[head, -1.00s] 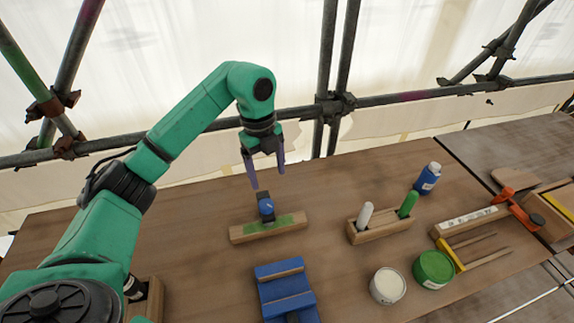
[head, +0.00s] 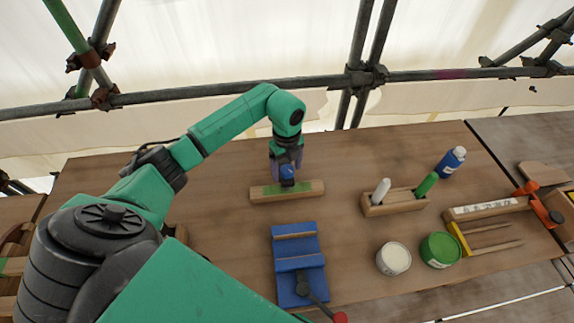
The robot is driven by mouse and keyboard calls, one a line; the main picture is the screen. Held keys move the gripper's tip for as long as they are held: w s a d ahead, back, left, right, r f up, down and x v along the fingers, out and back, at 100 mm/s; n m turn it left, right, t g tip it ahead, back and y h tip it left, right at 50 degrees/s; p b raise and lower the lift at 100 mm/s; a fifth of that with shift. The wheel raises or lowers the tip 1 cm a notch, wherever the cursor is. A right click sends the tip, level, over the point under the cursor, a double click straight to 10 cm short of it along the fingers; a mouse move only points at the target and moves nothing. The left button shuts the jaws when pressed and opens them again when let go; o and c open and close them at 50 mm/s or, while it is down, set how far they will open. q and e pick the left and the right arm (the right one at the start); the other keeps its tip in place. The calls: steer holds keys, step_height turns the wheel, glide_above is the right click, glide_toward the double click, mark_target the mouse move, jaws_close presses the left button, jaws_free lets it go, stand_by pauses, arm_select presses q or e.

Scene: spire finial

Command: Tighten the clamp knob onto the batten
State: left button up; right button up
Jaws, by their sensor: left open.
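A small blue knob-like piece (head: 287,173) stands on a wooden block with a green top patch (head: 258,194) in the middle of the table. My left gripper (head: 285,165) points down right at the blue piece, with its fingers open about it; the near side of the blue piece shows and whether the fingers touch it cannot be told. An orange clamp (head: 542,208) with a dark knob (head: 556,217) sits at the right end of a pale wooden batten (head: 490,208). My right gripper is not in view.
A blue vise-like fixture (head: 300,262) with a red-tipped handle lies in front. Scaffold pipes run behind the table.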

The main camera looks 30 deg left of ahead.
arm_select(q)
steer(key=c, duration=0.4)
steer(key=shift+w, duration=0.1)
jaws_close()
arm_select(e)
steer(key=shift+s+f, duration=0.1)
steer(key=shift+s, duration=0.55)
arm_select(q)
steer(key=shift+f, duration=0.1)
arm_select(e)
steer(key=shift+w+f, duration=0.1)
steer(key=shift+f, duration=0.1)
